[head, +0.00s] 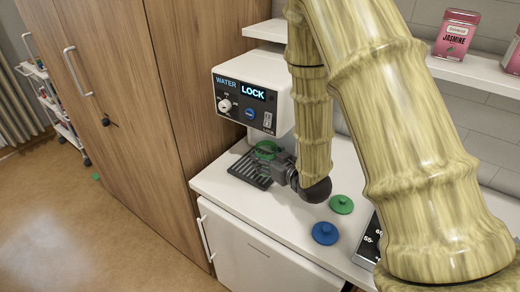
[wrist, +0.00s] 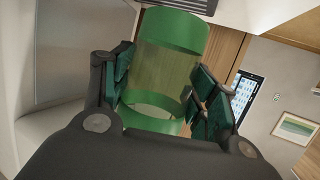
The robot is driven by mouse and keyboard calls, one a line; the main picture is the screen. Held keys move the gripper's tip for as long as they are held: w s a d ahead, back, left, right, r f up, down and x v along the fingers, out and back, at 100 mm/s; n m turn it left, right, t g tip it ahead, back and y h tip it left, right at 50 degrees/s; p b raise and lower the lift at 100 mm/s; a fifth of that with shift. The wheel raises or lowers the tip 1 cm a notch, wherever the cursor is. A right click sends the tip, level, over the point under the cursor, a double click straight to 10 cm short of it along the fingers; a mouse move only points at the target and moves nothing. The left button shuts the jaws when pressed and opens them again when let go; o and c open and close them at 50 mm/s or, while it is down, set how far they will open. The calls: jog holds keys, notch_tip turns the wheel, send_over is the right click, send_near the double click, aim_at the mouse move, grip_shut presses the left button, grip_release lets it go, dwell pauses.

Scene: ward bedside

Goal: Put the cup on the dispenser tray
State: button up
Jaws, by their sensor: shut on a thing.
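A green see-through cup (wrist: 168,60) with solid green bands is between the two fingers of my gripper (wrist: 165,95) in the wrist view. My gripper is shut on it. In the head view the cup (head: 266,150) shows at the dispenser, over the far part of the dark slatted dispenser tray (head: 247,170). My gripper (head: 272,160) reaches it from the right. I cannot tell whether the cup touches the tray. The white water dispenser (head: 278,77) has a panel reading WATER and LOCK. My arm hides part of the dispenser.
On the white counter (head: 285,225) lie a green lid (head: 341,204), a blue lid (head: 325,233) and a dark device with numbers (head: 370,243) at the right. A pink JASMINE tin (head: 455,35) stands on a shelf. A tall wooden cabinet (head: 150,100) borders the counter on the left.

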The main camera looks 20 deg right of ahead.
jog(key=w, duration=0.3)
jog(key=w+f+p, duration=0.1)
jog(key=w, duration=0.2)
jog(key=w+f+p, duration=0.1)
jog(key=w, duration=0.1)
jog(key=shift+w+d+f, duration=0.1)
jog(key=shift+w+f, duration=0.05)
jog(key=shift+w, duration=0.25)
jog(key=shift+w+f+p, duration=0.3)
jog(key=shift+f+p, duration=0.15)
jog(key=shift+f, duration=0.15)
jog(key=shift+w+f+p, duration=0.3)
jog(key=shift+f+p, duration=0.15)
jog(key=shift+f, duration=0.1)
jog(key=shift+s+d+f, duration=0.1)
jog(key=shift+s+f, duration=0.15)
jog(key=shift+f, duration=0.1)
jog(key=shift+w+f, duration=0.15)
jog(key=shift+f, duration=0.15)
